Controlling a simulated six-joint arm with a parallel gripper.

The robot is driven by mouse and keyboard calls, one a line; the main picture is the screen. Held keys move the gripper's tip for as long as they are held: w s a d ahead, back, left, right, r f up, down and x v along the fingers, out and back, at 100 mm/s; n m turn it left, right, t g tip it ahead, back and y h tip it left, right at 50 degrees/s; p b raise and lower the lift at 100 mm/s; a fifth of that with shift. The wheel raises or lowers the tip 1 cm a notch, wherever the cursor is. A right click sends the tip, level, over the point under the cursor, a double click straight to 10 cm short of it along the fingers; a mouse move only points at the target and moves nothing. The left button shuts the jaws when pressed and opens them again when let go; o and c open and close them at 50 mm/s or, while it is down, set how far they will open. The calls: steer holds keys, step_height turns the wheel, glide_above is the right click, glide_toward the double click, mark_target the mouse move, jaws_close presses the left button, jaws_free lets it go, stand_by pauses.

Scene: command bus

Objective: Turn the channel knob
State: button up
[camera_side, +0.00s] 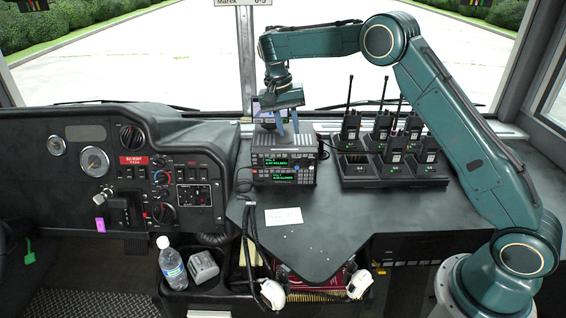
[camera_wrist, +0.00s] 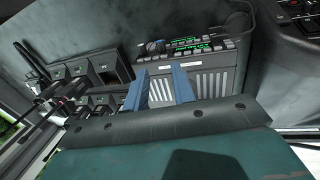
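A black two-unit radio stack (camera_side: 283,180) with green lit displays stands on the dark console. It also shows in the wrist view (camera_wrist: 208,81), tilted, with its vented top towards the camera. A small rounded part, possibly the channel knob (camera_wrist: 155,46), shows at the radio's front edge in the wrist view; I cannot be sure it is the knob. My gripper (camera_side: 288,131) is above and behind the radio's top, pointing down. Its two blue fingers, also in the wrist view (camera_wrist: 160,71), stand apart with nothing between them. I cannot tell whether they touch the radio.
Several handheld radios with upright antennas stand in a charger (camera_side: 394,172) right of the radio. A white paper (camera_side: 283,216) lies in front, beside black cables (camera_side: 250,225). The driver's dashboard (camera_side: 130,180) is at left. The console front right is clear.

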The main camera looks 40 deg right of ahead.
mark_target(296, 165)
steer(key=f, duration=0.3)
steer(key=s+d+f, duration=0.1)
steer(key=f, duration=0.7)
steer(key=shift+s+d+f, duration=0.1)
steer(key=shift+s+d, duration=0.15)
steer(key=shift+s, duration=0.05)
jaws_close()
